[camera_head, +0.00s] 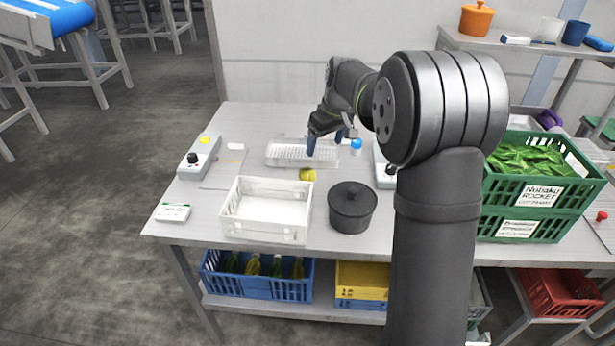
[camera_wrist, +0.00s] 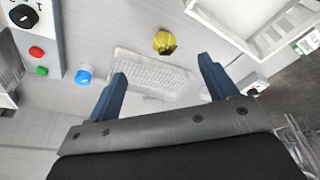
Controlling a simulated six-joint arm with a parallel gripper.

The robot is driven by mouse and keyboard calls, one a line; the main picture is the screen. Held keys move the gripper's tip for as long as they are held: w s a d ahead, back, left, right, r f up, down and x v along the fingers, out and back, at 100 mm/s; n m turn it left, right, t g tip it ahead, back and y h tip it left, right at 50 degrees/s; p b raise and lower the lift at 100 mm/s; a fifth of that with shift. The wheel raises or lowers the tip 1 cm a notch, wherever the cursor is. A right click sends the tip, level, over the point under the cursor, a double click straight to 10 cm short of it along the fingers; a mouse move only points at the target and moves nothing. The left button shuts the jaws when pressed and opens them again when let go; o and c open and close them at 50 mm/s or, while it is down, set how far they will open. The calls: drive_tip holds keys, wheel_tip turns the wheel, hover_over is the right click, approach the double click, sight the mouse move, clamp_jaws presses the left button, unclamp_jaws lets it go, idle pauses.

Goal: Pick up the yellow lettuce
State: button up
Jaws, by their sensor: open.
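The yellow lettuce (camera_head: 307,174) is a small yellow lump on the table, between the clear tray and the white crate. In the wrist view the yellow lettuce (camera_wrist: 165,42) lies ahead of the fingers, near the top middle, apart from them. My gripper (camera_head: 326,143) is over the clear tray, behind the lettuce in the head view. In the wrist view my gripper (camera_wrist: 163,80) shows two blue fingers spread wide with nothing between them. How high it is above the table is hard to tell.
A clear ribbed tray (camera_head: 285,161) lies under my gripper. A white crate (camera_head: 264,229) and a dark lidded pot (camera_head: 351,207) stand in front of the lettuce. A blue-capped item (camera_head: 356,145) and control boxes (camera_head: 197,160) sit to the sides. Green crates (camera_head: 520,194) stand right.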

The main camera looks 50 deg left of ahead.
sight(309, 169)
drive_tip(key=shift+n, duration=0.3)
drive_tip(key=a+f, duration=0.2)
drive_tip(key=f, duration=0.1)
drive_tip(key=a+f, duration=0.2)
drive_tip(key=f, duration=0.2)
drive_tip(key=a+f, duration=0.2)
drive_tip(key=f, duration=0.2)
drive_tip(key=shift+s+f, duration=0.1)
drive_tip(key=shift+s, duration=0.05)
drive_tip(key=shift+x, duration=2.7)
drive_tip(key=shift+w+a, duration=0.1)
drive_tip(key=shift+w, duration=0.1)
drive_tip(key=c, duration=1.1)
